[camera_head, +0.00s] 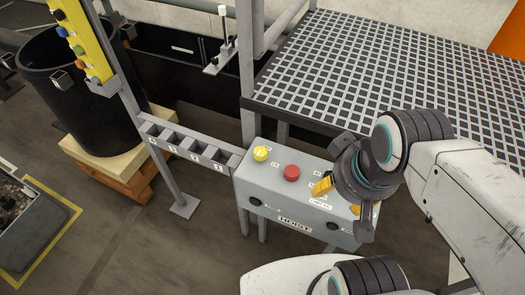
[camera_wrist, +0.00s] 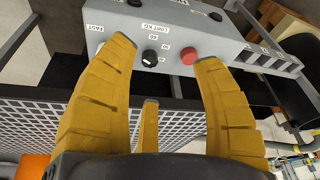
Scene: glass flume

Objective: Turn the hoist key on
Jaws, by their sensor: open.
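The grey hoist box (camera_head: 285,212), labelled HOIST on its front, stands at the edge of the grating platform. Its top carries a yellow button (camera_head: 261,153) and a red mushroom button (camera_head: 291,172). In the wrist view, the box (camera_wrist: 185,22) is upside down. I cannot pick out the key for certain. My gripper (camera_head: 338,197) is open and empty above the box's right part; its yellow fingers (camera_wrist: 167,54) span the knob and red button.
The grating platform (camera_head: 400,97) lies behind the box. A row of numbered open slots (camera_head: 190,146) joins its left side to a post with a yellow control strip (camera_head: 83,38). A black drum (camera_head: 60,90) stands on a pallet at left.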

